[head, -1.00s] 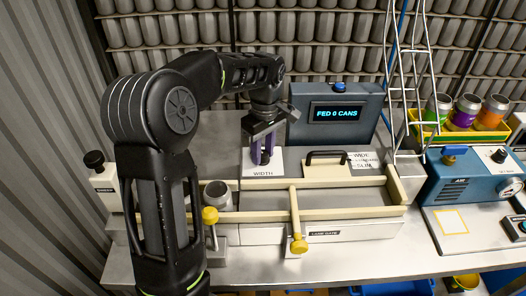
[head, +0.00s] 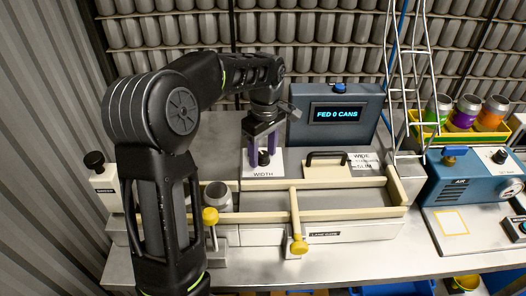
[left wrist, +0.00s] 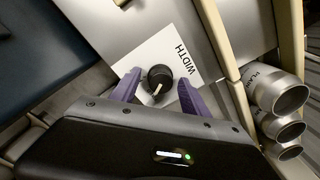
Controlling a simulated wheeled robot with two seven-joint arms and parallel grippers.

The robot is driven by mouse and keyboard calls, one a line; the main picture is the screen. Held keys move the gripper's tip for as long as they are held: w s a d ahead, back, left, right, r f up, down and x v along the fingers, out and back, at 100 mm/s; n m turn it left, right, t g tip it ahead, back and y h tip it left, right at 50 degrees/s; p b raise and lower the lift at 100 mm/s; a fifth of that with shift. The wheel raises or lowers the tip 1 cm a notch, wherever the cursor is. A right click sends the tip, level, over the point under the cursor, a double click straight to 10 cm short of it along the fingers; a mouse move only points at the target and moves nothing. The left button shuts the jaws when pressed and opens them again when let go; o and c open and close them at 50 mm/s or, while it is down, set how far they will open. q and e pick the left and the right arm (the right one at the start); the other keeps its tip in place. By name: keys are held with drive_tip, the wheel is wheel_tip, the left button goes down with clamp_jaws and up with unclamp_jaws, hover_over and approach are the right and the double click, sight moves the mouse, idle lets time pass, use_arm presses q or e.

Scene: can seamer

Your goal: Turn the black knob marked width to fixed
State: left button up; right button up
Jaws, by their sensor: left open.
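The black width knob (left wrist: 160,77) sits on a white plate (left wrist: 150,52) marked WIDTH. In the left wrist view the knob carries a pale pointer line. In the head view the knob (head: 263,158) shows just below my left gripper (head: 263,152). My left gripper's purple fingers (left wrist: 157,90) are open, one on each side of the knob, with gaps visible and no clear contact. No "fixed" mark is readable on the plate. My right gripper is not in view.
A black handle (head: 326,156) is right of the plate. A blue display box (head: 337,115) reads FED 0 CANS. Another black knob (head: 94,160) is at left.

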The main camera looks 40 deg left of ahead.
sight(264, 153)
use_arm(q)
wheel_tip(264, 153, up, 8)
drive_tip(key=shift+w+f, duration=0.1)
drive_tip(key=shift+w, duration=0.05)
idle(0.5)
idle(0.4)
